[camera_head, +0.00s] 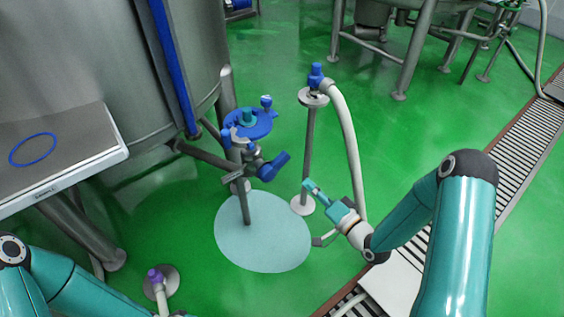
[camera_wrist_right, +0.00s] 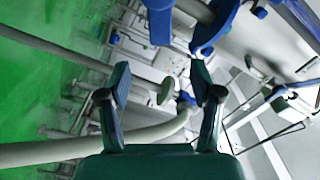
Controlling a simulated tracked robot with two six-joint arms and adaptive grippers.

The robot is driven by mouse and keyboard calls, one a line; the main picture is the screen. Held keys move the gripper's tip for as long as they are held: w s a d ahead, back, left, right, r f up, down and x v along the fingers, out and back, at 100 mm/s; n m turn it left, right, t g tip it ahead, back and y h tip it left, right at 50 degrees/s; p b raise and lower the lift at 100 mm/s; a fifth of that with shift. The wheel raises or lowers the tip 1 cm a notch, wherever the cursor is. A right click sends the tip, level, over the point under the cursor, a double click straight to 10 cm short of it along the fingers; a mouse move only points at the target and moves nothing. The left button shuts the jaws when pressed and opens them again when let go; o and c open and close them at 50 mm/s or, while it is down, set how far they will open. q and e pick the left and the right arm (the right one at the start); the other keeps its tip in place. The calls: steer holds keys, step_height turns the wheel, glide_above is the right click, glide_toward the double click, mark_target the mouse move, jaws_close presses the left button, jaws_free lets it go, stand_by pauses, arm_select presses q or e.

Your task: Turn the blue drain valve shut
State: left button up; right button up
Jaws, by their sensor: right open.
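The blue drain valve (camera_head: 272,165) shows in the head view as a blue lever handle on the pipework beside the big steel tank. Above it on the same stand is a blue round part (camera_head: 247,123) with a teal centre. My right gripper (camera_head: 314,212) is open and empty, to the right of and below the handle, apart from it. In the right wrist view, its two fingers (camera_wrist_right: 160,82) are spread wide. Blue parts (camera_wrist_right: 160,20) show at the top there; I cannot tell which one is the handle.
A stand with a blue cap (camera_head: 316,75) and a pale hose (camera_head: 350,140) stands right of the valve, close to my right gripper. The steel tank (camera_head: 80,60) fills the upper left. A purple-capped fitting (camera_head: 155,275) is at lower left. Green floor is open at the upper middle.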

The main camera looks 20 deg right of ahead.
mark_target(284, 162)
steer(key=b+x, duration=0.2)
steer(key=x, duration=1.2)
steer(key=shift+f, duration=0.1)
jaws_close()
